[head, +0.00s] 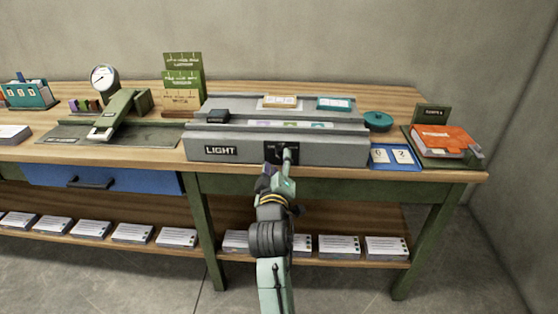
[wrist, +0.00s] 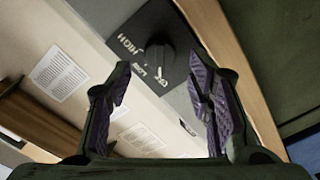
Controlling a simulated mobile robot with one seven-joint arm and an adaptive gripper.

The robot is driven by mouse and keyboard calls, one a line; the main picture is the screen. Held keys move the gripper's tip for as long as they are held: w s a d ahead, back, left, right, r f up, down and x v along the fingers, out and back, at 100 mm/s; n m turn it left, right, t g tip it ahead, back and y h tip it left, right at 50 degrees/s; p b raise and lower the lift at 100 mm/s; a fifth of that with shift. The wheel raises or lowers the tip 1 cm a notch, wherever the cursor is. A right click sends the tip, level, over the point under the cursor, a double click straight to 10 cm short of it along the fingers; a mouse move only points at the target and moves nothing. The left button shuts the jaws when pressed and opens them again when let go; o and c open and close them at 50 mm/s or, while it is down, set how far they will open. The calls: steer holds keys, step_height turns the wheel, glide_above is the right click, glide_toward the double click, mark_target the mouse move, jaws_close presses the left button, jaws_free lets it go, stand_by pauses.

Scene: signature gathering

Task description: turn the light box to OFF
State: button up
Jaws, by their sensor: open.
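The light box (head: 345,151) is a long grey box on the workbench, with a LIGHT label at the left of its front. Its black switch plate (head: 281,152) is at the middle of the front, partly hidden by my gripper. In the wrist view the plate (wrist: 143,36) carries a dark knob (wrist: 158,56) and the words HIGH, LOW and OFF. I cannot tell for sure which word the knob points to. My gripper (head: 279,170) is open in front of the plate. In the wrist view its purple-padded fingers (wrist: 160,75) stand to either side of the knob, apparently short of it.
A blue drawer (head: 130,181) with a dark handle is left of my arm. An orange book (head: 443,140) and a blue card tray (head: 381,162) are right of the box. Card stacks (head: 133,233) line the lower shelf. The space before the bench looks clear.

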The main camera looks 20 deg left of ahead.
steer(key=v, duration=1)
